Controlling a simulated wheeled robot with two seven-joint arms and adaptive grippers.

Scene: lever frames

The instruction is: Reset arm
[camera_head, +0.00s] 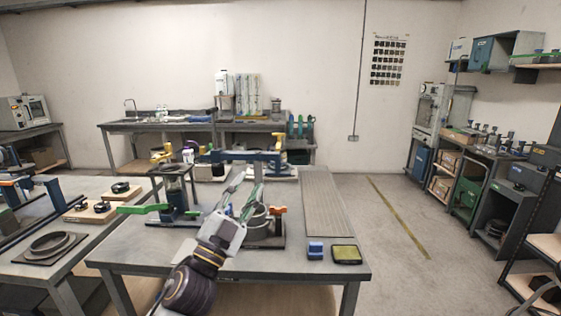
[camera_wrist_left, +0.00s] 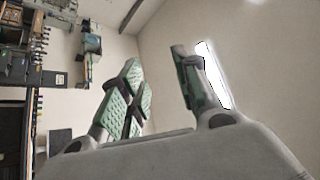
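My left gripper (camera_head: 246,190) points up and away from me over the middle of the front table (camera_head: 140,245). In the left wrist view its two green-padded fingers (camera_wrist_left: 157,62) stand apart with bare wall between them, so it is open and empty. Behind and around it stand lever frames: one with a green handle (camera_head: 146,208) on the left, one with a long blue lever (camera_head: 240,156) at the back. A round grey fixture with an orange handle (camera_head: 279,210) is just to the right, partly hidden by my gripper. I cannot tell any contact. My right gripper is not in view.
A blue block (camera_head: 316,251) and a yellow-topped pad (camera_head: 346,254) lie at the table's front right. A ribbed grey panel (camera_head: 325,200) covers its right side. A side table with a dark ring (camera_head: 52,243) is at the left. Open floor (camera_head: 410,230) lies to the right.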

